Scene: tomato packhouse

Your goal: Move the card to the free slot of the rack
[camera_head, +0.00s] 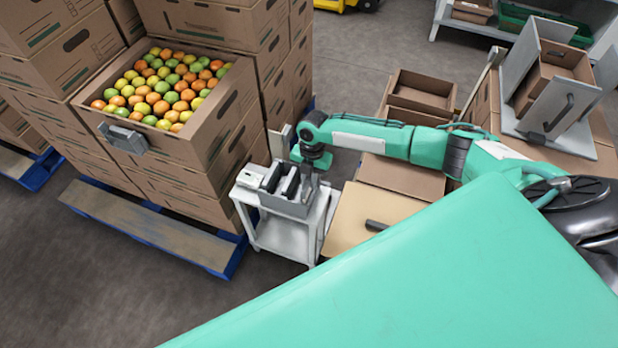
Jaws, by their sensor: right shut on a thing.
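The rack (287,208) is a small grey holder on a white stand, left of the picture's middle. Dark upright cards (290,183) stand in its slots. My right gripper (309,180) points down at the rack's right end. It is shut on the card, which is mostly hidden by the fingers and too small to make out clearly. I cannot tell whether the card's lower edge is inside a slot or just above it. My left gripper is not in view.
The white stand (285,238) also carries a small white device (252,175). A carton of tomatoes (192,145) on stacked boxes stands close on the left. A tan board (352,212) with a dark handle (376,226) lies to the right. Open cartons (425,90) are behind my arm.

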